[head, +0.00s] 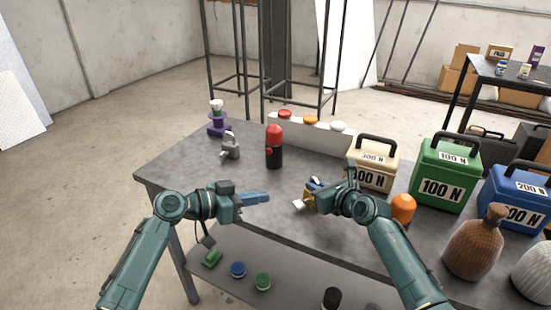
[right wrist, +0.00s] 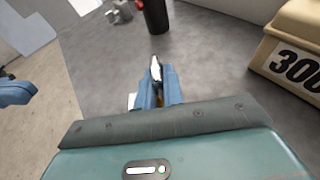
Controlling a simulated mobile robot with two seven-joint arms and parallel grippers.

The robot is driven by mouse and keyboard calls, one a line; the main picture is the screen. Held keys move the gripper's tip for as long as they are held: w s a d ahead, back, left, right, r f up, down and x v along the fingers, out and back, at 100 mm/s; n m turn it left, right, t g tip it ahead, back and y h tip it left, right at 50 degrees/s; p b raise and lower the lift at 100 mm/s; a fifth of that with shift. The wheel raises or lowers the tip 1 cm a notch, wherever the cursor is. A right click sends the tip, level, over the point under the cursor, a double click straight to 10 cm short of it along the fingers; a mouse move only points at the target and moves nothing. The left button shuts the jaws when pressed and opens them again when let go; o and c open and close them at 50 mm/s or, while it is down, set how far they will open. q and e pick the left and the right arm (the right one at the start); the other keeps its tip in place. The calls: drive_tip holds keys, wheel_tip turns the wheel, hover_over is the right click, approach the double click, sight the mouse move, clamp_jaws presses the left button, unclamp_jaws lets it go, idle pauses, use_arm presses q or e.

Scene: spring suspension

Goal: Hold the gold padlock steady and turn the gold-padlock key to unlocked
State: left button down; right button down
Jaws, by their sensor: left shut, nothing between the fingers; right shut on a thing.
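The gold padlock (head: 309,199) is small and mostly covered by my right gripper (head: 313,190) in the head view. In the right wrist view the right gripper (right wrist: 157,80) is shut on it; a bit of gold body (right wrist: 158,101) shows between the blue fingers, and a silver shackle-like part (right wrist: 155,68) points away. A white tab (head: 298,203), perhaps the key's head, sticks out to the left; its turn angle is unclear. My left gripper (head: 268,198) is shut and empty, left of the padlock and apart from it.
A grey padlock-like object (head: 231,149) and a red-topped black bottle (head: 274,150) stand behind. Cream (head: 373,165), green (head: 443,180) and blue (head: 515,203) weight boxes and an orange object (head: 403,207) stand right. The tabletop between the grippers is clear.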

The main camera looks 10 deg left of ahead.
drive_tip(key=shift+f, duration=0.1)
drive_tip(key=c, duration=1.4)
unclamp_jaws()
drive_tip(key=shift+c, duration=0.2)
